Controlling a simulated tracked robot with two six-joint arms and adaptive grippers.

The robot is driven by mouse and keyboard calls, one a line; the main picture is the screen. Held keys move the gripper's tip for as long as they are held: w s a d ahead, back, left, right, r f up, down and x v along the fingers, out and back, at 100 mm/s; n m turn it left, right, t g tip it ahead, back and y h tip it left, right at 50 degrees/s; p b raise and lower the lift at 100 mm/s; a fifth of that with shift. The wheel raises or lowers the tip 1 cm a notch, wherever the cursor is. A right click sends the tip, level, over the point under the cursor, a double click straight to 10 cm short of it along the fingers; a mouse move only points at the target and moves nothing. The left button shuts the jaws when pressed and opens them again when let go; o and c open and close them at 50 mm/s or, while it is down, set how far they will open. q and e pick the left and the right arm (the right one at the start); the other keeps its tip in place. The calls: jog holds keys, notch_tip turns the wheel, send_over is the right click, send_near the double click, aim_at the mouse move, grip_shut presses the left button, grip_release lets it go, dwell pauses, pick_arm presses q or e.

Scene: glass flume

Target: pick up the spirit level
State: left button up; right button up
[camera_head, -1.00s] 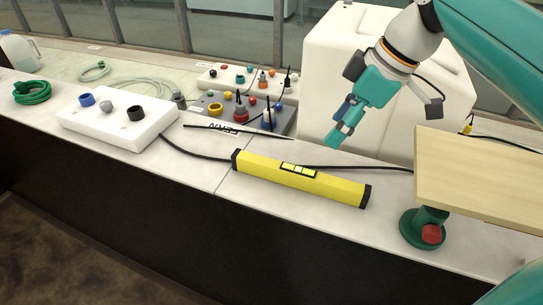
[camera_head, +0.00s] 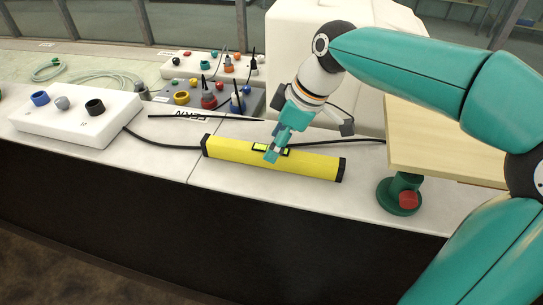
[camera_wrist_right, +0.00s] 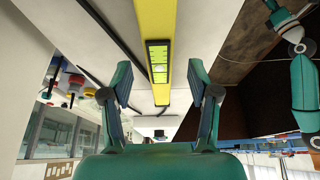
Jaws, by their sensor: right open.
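The spirit level (camera_head: 315,164) is a long yellow bar with black end caps. It lies on the pale worktop near its front edge in the head view. My right gripper (camera_head: 272,154) is at the middle of the level and covers part of its vial window. In the right wrist view the level (camera_wrist_right: 154,22) runs between the two spread fingers of my right gripper (camera_wrist_right: 158,82), with the green vial window in the middle. The gripper is open and I see no grip on the level.
A white box with knobs (camera_head: 75,122) stands to the left. A grey knob panel (camera_head: 190,98) and a large white case (camera_head: 300,60) are behind. A wooden board (camera_head: 440,145) on a green stand (camera_head: 398,195) is to the right. A black cable runs behind the level.

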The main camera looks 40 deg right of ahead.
jog(key=shift+x, duration=1.95)
jog(key=shift+d, duration=0.1)
grip_shut()
